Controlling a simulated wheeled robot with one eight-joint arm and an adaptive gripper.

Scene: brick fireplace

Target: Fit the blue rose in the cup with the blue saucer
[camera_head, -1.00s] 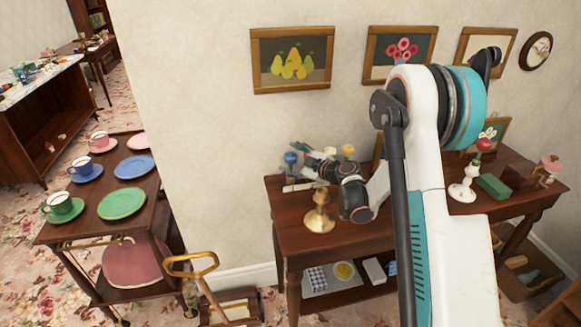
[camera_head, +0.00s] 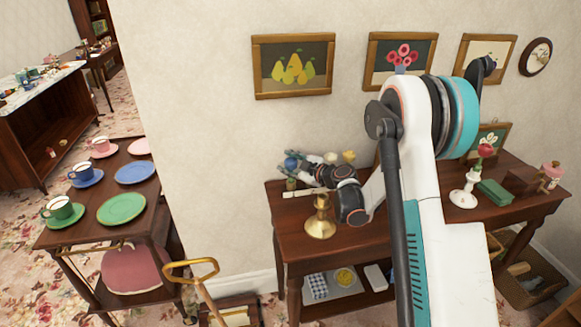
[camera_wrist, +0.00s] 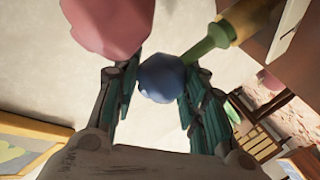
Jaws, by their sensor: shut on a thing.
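The blue rose (camera_head: 291,162) is at the back left of the dark table. In the wrist view the blue rose (camera_wrist: 160,76) sits between the two fingers, its green stem (camera_wrist: 203,46) running to a brownish-gold holder (camera_wrist: 243,18). My gripper (camera_wrist: 162,100) is shut on the rose head; it also shows in the head view (camera_head: 297,168). The cup (camera_head: 81,172) with the blue saucer (camera_head: 93,183) is on the trolley at the left, in the middle of a row of cups. I cannot tell whether the stem is still inside the holder.
The trolley also holds a green cup (camera_head: 60,207), a pink cup (camera_head: 101,144) and green (camera_head: 122,208) and blue (camera_head: 135,172) plates. A brass candlestick-like stand (camera_head: 320,220) is close to my wrist. White and yellow flowers (camera_head: 348,156) are behind it. A blurred pink thing (camera_wrist: 105,25) is near the fingers.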

